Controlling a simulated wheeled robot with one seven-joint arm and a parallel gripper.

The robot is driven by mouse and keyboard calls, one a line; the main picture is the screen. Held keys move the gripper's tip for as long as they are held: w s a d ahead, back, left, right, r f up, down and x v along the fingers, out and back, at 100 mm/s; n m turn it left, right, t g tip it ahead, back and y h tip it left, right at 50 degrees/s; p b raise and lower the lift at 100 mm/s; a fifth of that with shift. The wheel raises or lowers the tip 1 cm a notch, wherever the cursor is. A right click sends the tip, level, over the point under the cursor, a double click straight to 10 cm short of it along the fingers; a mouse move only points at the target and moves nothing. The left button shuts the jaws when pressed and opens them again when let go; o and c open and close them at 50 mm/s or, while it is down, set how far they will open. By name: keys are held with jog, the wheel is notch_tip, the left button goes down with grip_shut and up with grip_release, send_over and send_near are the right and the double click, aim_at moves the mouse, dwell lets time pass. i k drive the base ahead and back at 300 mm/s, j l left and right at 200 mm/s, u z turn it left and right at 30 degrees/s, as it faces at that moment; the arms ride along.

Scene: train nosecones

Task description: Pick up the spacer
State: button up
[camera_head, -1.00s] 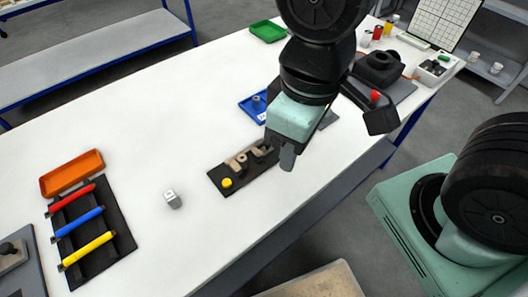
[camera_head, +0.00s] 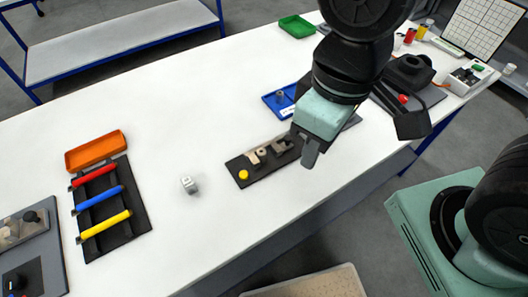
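I cannot tell for certain which part is the spacer. A small grey-white block (camera_head: 189,185) sits alone on the white table, left of the black fixture plate. A small grey cylindrical part (camera_head: 280,95) stands in the blue tray (camera_head: 270,101), behind the plate. The black plate (camera_head: 262,170) carries a yellow knob (camera_head: 243,174), a beige piece (camera_head: 261,153) and a dark piece at its right end. My gripper (camera_head: 309,153) points down near the plate's right end, apart from the grey-white block. Its finger gap is not clear from this angle.
An orange tray (camera_head: 95,150) and a black rack (camera_head: 136,200) with red, blue and yellow rods stand at the left. A green tray (camera_head: 297,26) is at the back. The white table (camera_head: 200,120) is clear around the grey-white block.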

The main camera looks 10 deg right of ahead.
aim_at(262, 153)
jog(key=k+j+u, duration=0.1)
jog(key=u, duration=0.25)
jog(key=k+j+u, duration=0.1)
jog(key=j+u, duration=0.4)
jog(key=u, duration=0.2)
